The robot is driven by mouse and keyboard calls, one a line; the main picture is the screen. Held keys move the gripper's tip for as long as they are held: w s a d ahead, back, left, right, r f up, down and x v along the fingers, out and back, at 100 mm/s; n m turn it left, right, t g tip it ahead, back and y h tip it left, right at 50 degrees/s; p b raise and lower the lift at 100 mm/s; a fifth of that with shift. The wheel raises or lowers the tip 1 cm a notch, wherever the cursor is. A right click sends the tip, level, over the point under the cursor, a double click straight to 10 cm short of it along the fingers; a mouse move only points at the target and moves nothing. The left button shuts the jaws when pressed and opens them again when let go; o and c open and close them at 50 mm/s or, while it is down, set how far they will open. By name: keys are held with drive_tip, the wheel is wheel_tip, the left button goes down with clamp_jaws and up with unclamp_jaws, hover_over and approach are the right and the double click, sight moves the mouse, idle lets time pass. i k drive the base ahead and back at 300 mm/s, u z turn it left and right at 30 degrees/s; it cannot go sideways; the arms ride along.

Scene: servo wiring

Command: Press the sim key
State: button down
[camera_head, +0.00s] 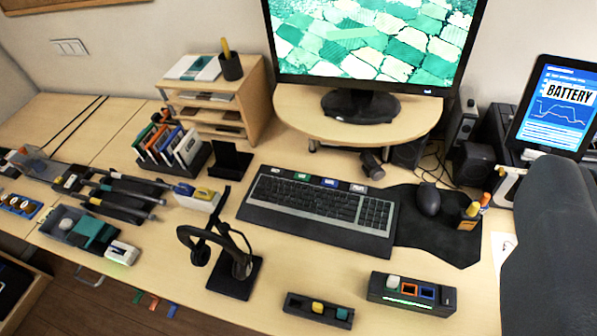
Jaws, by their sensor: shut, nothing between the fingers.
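A black and grey keyboard (318,207) lies on the desk in front of the monitor, tilted in the picture. A large dark grey shape (555,245), apparently part of my arm, fills the right edge. My gripper's fingers do not show.
A headset stand (233,279) stands in front of the keyboard. A mouse (428,199) lies on the dark mat (470,243) to its right. A dark box (411,304) with coloured sockets and a small tray (298,305) sit near the front edge. The monitor (375,40) stands behind.

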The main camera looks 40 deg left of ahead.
sight(298, 177)
drive_tip(key=i, duration=0.9)
drive_tip(key=z, duration=0.1)
